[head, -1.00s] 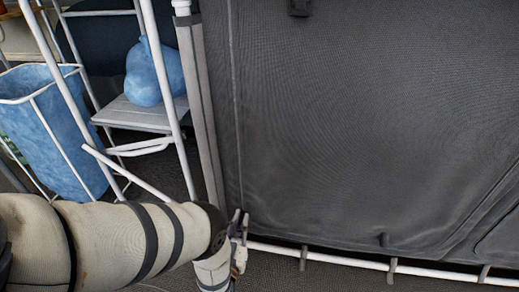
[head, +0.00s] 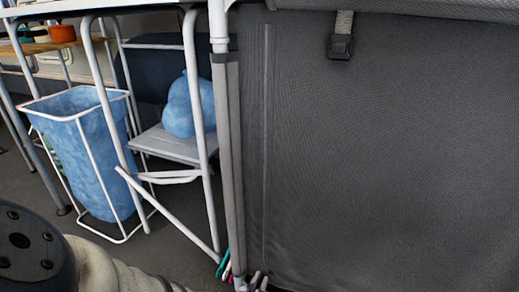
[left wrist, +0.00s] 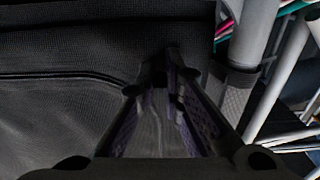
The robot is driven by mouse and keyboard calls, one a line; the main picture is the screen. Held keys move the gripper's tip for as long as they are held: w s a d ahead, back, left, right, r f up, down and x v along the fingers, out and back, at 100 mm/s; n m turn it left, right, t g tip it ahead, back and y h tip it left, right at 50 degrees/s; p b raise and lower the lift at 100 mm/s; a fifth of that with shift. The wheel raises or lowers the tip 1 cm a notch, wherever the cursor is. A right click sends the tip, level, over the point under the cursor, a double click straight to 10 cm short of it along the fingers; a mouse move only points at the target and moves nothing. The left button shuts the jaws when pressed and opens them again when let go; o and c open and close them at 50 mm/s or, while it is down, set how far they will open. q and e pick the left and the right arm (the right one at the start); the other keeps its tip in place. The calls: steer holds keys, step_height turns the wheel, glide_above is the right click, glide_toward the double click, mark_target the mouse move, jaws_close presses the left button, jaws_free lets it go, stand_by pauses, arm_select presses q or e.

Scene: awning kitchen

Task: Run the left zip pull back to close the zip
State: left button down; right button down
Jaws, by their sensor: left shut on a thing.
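The dark grey fabric front (head: 400,150) fills the right of the head view. A straight vertical line, which looks like the left zip (head: 266,150), runs down near its left edge. My left gripper (head: 256,281) is at the bottom edge of the head view, beside the lower end of that line and mostly cut off. In the left wrist view my left gripper (left wrist: 163,70) points at the dark fabric (left wrist: 60,110), its fingertips close together. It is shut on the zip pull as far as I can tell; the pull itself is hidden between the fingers. My right gripper is not in view.
A white frame post (head: 220,120) stands just left of the fabric. Further left are a white folding stand (head: 205,90) with a blue bag (head: 182,110) on a grey shelf, and a blue bin bag in a wire frame (head: 85,150). A strap with a buckle (head: 341,45) hangs at the top.

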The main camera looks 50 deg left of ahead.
arm_select(q)
steer(key=c, duration=1.7)
jaws_free()
steer(key=shift+f, duration=0.25)
steer(key=shift+s, duration=0.1)
steer(key=v, duration=0.7)
steer(key=shift+s+d+r, duration=0.1)
steer(key=shift+s+d, duration=0.05)
steer(key=shift+d, duration=0.05)
